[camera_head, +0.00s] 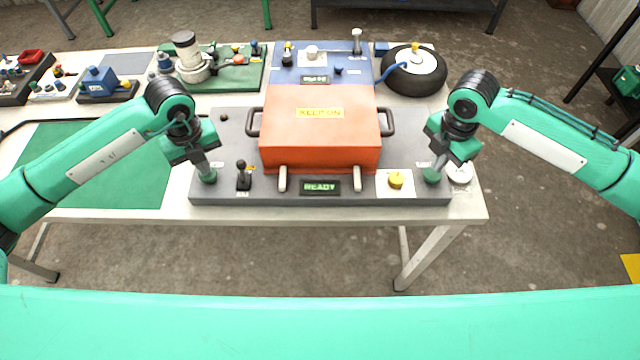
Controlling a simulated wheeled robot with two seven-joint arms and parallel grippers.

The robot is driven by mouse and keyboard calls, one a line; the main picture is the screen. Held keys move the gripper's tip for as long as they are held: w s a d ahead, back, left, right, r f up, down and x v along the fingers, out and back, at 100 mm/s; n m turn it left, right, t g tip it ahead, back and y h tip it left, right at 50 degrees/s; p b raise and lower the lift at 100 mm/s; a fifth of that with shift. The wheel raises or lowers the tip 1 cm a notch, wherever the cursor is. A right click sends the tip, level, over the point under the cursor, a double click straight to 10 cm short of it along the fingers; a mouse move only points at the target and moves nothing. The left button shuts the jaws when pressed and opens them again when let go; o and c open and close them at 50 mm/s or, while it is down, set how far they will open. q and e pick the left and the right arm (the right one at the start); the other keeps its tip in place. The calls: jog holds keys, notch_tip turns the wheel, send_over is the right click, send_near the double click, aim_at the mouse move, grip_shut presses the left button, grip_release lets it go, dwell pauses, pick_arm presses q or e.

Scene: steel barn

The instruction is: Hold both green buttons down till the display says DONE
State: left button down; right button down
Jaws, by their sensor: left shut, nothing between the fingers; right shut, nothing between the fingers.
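An orange press box (320,135) with a dark side handle at each end stands on a grey base (270,194). The small display (320,187) at its front reads READY in green. A left green button (207,177) and a right green button (432,176) sit on the base at either side. My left gripper (205,168) is shut and points down right over the left button. My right gripper (436,168) is shut and points down over the right button. The fingertips seem to meet the button tops; I cannot tell whether either is pressed.
A black-knobbed lever (243,174) stands right of the left button. A yellow button (396,180) on a white plate lies left of the right one. A green mat (110,190) lies left.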

jog(key=shift+f, duration=1)
jog(key=shift+r, duration=0.35)
pick_arm(q)
jog(key=shift+f, duration=0.65)
pick_arm(e)
jog(key=shift+f, duration=0.7)
dwell(0.8)
